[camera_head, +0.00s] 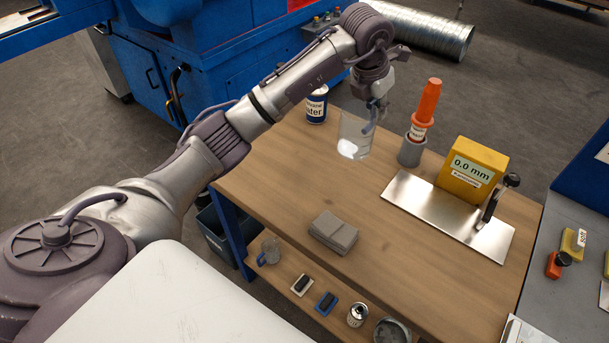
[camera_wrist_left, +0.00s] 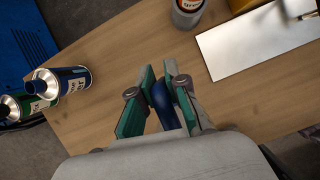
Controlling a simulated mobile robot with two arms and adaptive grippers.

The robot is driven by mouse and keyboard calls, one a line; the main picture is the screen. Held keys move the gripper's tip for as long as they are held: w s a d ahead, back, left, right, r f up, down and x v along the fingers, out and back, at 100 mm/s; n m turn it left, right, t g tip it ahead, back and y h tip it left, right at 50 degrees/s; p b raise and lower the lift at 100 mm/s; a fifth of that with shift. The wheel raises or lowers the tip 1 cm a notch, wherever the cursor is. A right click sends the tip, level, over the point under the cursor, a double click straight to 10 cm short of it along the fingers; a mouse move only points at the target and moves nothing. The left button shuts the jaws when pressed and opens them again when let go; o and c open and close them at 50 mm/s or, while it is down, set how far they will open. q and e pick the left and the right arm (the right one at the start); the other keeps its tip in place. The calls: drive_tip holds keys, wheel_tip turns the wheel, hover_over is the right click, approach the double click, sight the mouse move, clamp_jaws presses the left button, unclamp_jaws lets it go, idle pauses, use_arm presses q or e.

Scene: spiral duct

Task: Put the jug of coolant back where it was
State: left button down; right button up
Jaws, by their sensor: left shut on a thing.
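A clear jug (camera_head: 352,140) with a blue handle is near the far edge of the workbench, with something whitish at its bottom. My left gripper (camera_head: 375,108) is shut on its handle from above. In the left wrist view the blue handle (camera_wrist_left: 162,100) sits between the green-padded fingers (camera_wrist_left: 158,75); the jug's body is not clear there. The jug looks upright, but I cannot tell whether its base touches the bench top. My right gripper is not in view.
The lower shelf carries several small items. The bench middle is clear.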

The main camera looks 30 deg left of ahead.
use_arm(q)
drive_tip(key=s+a+f+p, duration=0.1)
drive_tip(key=a+f, duration=0.2)
drive_tip(key=s+a+f+p, duration=0.2)
drive_tip(key=a+f, duration=0.1)
drive_tip(key=a, duration=0.1)
drive_tip(key=s+a+f+p, duration=0.1)
drive_tip(key=s+a+f, duration=0.1)
drive_tip(key=a+f, duration=0.1)
drive_tip(key=shift+a+f, duration=0.35)
drive_tip(key=shift+f, duration=0.25)
drive_tip(key=shift+f+p, duration=0.3)
drive_tip(key=shift+f, duration=0.05)
drive_tip(key=shift+w, duration=0.1)
drive_tip(key=shift+f, duration=0.25)
drive_tip(key=c, duration=1.2)
unclamp_jaws()
